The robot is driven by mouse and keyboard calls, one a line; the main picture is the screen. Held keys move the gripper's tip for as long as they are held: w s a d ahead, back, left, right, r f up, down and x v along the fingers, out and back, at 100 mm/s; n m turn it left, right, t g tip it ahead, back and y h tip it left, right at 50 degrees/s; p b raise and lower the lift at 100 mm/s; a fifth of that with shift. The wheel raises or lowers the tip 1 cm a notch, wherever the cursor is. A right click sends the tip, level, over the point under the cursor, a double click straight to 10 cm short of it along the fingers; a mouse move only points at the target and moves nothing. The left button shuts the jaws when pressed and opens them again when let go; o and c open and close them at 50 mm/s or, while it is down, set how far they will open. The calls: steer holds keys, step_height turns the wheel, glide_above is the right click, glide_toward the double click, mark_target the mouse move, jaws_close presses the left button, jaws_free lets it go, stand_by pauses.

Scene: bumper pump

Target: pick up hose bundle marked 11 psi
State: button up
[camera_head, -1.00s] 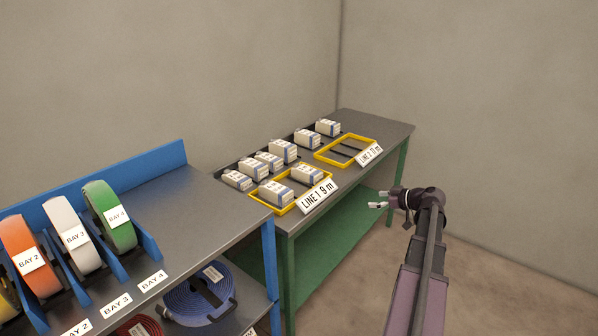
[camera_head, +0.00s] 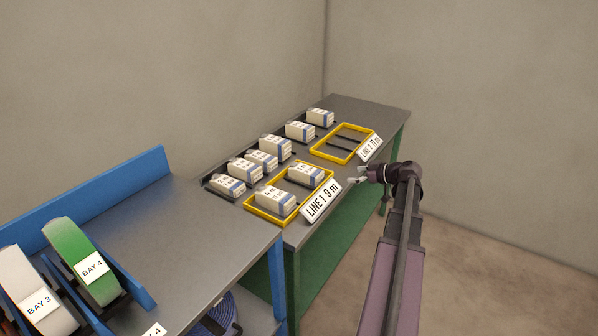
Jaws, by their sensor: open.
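Several white hose bundles with blue bands and printed labels lie on the grey-topped bench (camera_head: 375,112). A back row holds several of them, including one at the far end (camera_head: 320,117) and one at the near end (camera_head: 228,185). Two more, a front one (camera_head: 274,200) and a rear one (camera_head: 305,174), lie inside the yellow frame (camera_head: 250,209) marked LINE 1 9 m. The print on the bundles is too small to read, so I cannot tell which is marked 11 psi. My gripper (camera_head: 356,181) is open and empty, at the bench's front edge, right of the LINE 1 sign.
A second yellow frame (camera_head: 317,152), beside the LINE 2 sign (camera_head: 370,147), holds no bundle. A blue rack (camera_head: 155,165) at the left carries a green reel (camera_head: 80,262) and a white reel (camera_head: 34,290). Open floor lies at the right.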

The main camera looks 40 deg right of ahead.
steer(key=shift+w, duration=0.2)
steer(key=shift+w+a, duration=0.15)
steer(key=b, duration=0.3)
glide_toward(322, 175)
steer(key=x, duration=0.4)
steer(key=shift+a, duration=0.1)
steer(key=shift+w+a+f, duration=0.2)
steer(key=shift+w+a, duration=0.05)
steer(key=shift+w, duration=0.2)
